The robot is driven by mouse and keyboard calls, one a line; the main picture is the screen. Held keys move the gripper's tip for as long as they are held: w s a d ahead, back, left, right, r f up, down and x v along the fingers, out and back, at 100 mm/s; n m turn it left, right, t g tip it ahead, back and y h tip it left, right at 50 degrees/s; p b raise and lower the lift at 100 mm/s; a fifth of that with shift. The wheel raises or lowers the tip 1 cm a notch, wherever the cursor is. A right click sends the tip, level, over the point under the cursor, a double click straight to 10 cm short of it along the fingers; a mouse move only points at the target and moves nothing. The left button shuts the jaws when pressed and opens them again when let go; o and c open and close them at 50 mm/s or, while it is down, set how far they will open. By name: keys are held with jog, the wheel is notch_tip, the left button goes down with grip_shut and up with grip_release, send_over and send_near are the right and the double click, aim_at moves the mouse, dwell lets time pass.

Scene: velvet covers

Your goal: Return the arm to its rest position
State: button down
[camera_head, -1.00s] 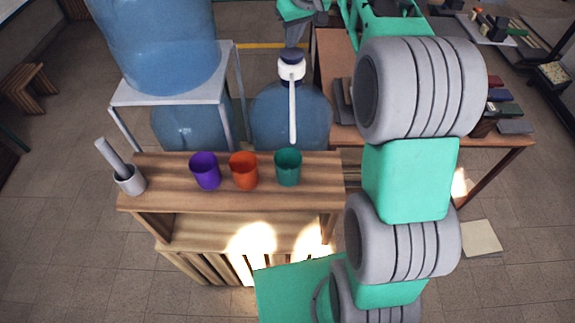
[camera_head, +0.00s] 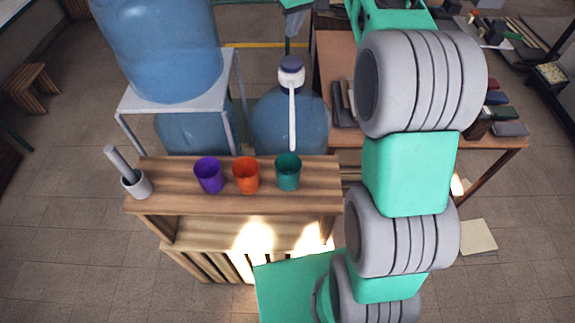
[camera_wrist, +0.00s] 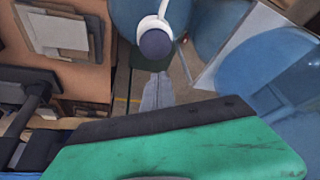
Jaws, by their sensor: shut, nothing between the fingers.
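My arm rises along the right of the head view in grey and green links, bent over at the top. My gripper (camera_head: 290,40) is at the top edge, just above and behind the pump's navy cap in the picture; most of its body is cut off. In the wrist view its grey fingers (camera_wrist: 158,92) are together and empty, beyond the green palm edge. The white pump with navy cap (camera_head: 291,75) stands on a blue water bottle (camera_head: 290,125). Whether the fingers touch the pump cannot be told.
A wooden shelf unit (camera_head: 240,198) carries a purple cup (camera_head: 208,175), an orange cup (camera_head: 246,175), a teal cup (camera_head: 288,172) and a mortar with pestle (camera_head: 137,185). A large bottle (camera_head: 160,50) sits on a metal stand (camera_head: 170,101). A cluttered wooden table (camera_head: 340,55) is behind my arm.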

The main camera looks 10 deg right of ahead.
dwell(0.3)
jog(key=s+f+m+b, duration=0.1)
jog(key=s+f, duration=0.4)
jog(key=s, duration=0.4)
jog(key=s+f+m+h+b, duration=0.1)
jog(key=s+f, duration=0.4)
jog(key=s, duration=0.5)
jog(key=s+f+m+b, duration=0.1)
jog(key=s+f+b, duration=0.1)
jog(key=s+f, duration=0.3)
jog(key=s, duration=0.4)
jog(key=shift+s+f+m, duration=0.3)
jog(key=shift+s+m, duration=0.05)
jog(key=shift+m, duration=0.05)
